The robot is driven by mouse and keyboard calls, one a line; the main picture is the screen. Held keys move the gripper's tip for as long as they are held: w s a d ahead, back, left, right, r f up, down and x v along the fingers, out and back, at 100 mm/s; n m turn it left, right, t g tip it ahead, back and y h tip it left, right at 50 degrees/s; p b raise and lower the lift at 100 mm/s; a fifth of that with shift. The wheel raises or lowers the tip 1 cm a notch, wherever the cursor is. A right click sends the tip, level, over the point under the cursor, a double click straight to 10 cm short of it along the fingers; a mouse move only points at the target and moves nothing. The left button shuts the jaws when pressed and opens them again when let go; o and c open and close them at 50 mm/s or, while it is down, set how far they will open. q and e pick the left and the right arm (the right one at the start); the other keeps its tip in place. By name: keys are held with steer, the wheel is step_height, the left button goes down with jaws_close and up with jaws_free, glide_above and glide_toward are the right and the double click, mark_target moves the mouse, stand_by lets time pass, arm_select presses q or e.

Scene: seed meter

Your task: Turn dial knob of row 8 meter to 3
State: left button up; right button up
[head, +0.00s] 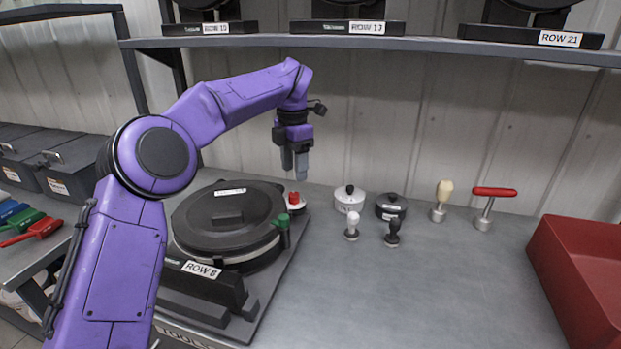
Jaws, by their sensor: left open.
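The row 8 meter (228,218) is a round black unit on a dark base, with a label reading ROW 8 (201,269) on its front. At its far right edge sits a small red knob (294,198) on a white round piece. A green knob (283,224) stands on the meter's right side. I cannot tell for sure which is the dial knob, and no dial numbers are legible. My left gripper (294,166) points down above the red knob, apart from it, open and empty. My right gripper is not in view.
A red bin (580,270) is at far right. A shelf (400,43) with more meters runs above. The bench's front middle is clear.

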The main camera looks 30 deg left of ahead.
mark_target(293, 194)
arm_select(q)
steer(key=shift+w+a+f, duration=0.1)
steer(key=shift+w+f, duration=0.15)
steer(key=shift+f, duration=0.05)
steer(key=f, duration=0.4)
steer(key=f+b, duration=0.1)
steer(key=f, duration=0.1)
steer(key=shift+s+f, duration=0.1)
steer(key=shift+s, duration=0.3)
steer(key=shift+w+f, duration=0.1)
steer(key=shift+f, duration=0.15)
steer(key=shift+r, duration=0.1)
steer(key=shift+s, duration=0.2)
steer(key=shift+c, duration=1)
jaws_close()
